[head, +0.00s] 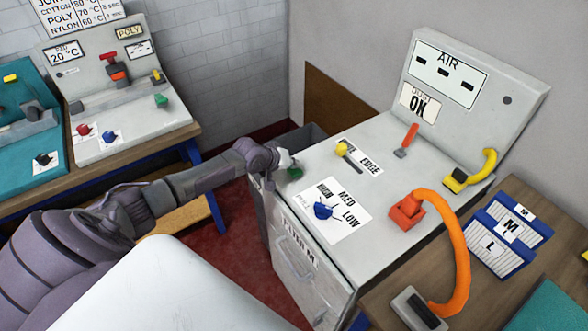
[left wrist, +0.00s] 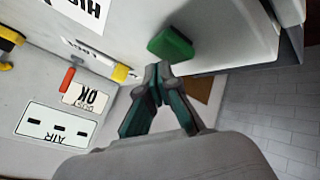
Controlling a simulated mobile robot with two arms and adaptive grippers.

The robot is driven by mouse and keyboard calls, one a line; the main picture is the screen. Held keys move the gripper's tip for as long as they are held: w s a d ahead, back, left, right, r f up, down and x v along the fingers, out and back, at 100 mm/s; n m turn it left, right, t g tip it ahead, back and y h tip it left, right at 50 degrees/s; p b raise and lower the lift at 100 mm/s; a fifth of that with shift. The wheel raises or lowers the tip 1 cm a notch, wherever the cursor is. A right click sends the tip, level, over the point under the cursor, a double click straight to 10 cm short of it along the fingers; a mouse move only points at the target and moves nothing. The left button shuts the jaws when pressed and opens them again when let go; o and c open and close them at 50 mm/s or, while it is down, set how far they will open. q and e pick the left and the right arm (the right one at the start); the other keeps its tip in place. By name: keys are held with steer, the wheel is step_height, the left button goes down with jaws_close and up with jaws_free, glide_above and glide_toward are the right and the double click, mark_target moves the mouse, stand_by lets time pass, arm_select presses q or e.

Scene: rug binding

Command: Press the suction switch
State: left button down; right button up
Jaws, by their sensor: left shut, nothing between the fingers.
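A green switch (head: 295,173) sits on the left edge of the light grey machine top (head: 375,205). It shows as a green block in the left wrist view (left wrist: 172,45). No readable label shows which control is the suction switch. My left gripper (head: 286,160) is at the machine's left edge, right beside the green switch and partly over it. In the left wrist view its fingertips (left wrist: 158,76) are together and empty, just below the green switch in the picture. Whether they touch it I cannot tell. My right gripper is not in view.
The machine top carries a yellow-knobbed lever (head: 341,149), a blue dial (head: 322,210), a red lever (head: 410,136), a yellow handle (head: 484,165) and an orange hose (head: 462,260). A grey bin (head: 305,137) stands behind its left side. Another machine (head: 120,75) is at left.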

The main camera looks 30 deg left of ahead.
mark_target(293, 171)
arm_select(q)
steer(key=shift+f+b, duration=0.3)
steer(key=shift+f, duration=0.3)
stand_by(0.3)
steer(key=shift+r, duration=0.1)
steer(key=shift+r+p, duration=0.95)
steer(key=shift+p, duration=0.2)
step_height(293, 171, up, 6)
steer(key=p, duration=0.5)
steer(key=shift+p, duration=0.35)
